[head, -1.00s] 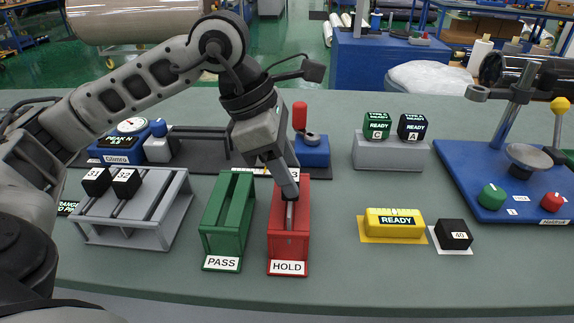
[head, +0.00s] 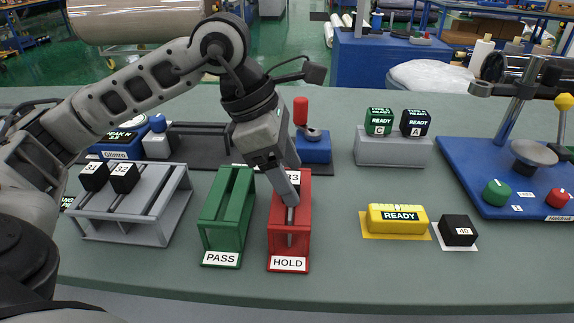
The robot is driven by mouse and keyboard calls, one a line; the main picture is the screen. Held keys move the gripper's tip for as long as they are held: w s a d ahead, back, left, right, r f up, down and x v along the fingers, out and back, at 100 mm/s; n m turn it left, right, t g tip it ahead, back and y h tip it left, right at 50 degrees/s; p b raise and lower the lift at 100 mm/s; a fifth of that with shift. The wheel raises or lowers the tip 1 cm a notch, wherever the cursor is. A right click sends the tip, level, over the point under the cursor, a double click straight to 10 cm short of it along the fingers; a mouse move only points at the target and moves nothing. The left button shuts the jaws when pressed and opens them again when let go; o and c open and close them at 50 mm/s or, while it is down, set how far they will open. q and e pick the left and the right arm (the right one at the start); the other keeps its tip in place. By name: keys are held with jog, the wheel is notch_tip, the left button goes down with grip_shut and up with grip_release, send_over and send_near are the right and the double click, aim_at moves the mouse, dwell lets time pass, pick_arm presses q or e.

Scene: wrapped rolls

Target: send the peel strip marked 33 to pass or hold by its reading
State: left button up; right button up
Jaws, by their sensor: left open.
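My left gripper (head: 290,199) is open, pointing down over this rack, right at the strip. The green PASS rack (head: 222,232) stands just left of it and is empty. The peel tester's display (head: 120,136) is at the back left, partly behind my arm; its reading is too small to tell. My right gripper is out of view.
A grey rack (head: 160,222) at left holds strips marked 31 (head: 92,176) and 32 (head: 124,177). A yellow READY block (head: 397,218) and a black block marked 40 (head: 458,231) lie at right. A blue-based stand (head: 465,190) is far right. The front middle-right is clear.

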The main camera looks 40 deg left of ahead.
pick_arm(q)
jog(key=p+v, duration=0.2)
jog(key=v, duration=1.4)
